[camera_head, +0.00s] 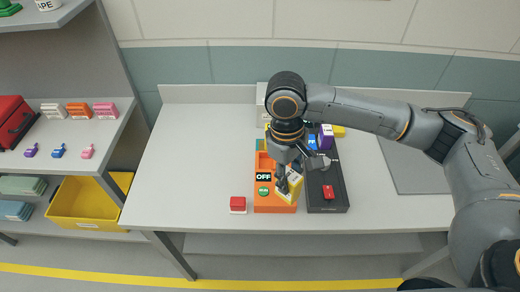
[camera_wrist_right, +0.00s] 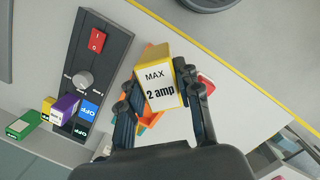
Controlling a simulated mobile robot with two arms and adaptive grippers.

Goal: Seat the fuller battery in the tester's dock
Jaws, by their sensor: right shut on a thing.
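My right gripper (camera_head: 284,178) is shut on a yellow-and-white block (camera_head: 293,186) above the right side of an orange device. In the right wrist view the block (camera_wrist_right: 160,88) reads "MAX 2 amp" and sits between the two fingers (camera_wrist_right: 163,105); I cannot tell whether it is a battery. The orange device (camera_head: 273,208) has a dark display reading "OFF" and a round green button. My left gripper is not in view.
A black panel (camera_head: 327,196) with a red switch, knob and blue "OFF" displays stands right of the orange device. Purple (camera_wrist_right: 65,108) and green (camera_wrist_right: 24,124) blocks are at its end. A red-and-white block (camera_head: 238,204) lies to the left. The table's left part is clear.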

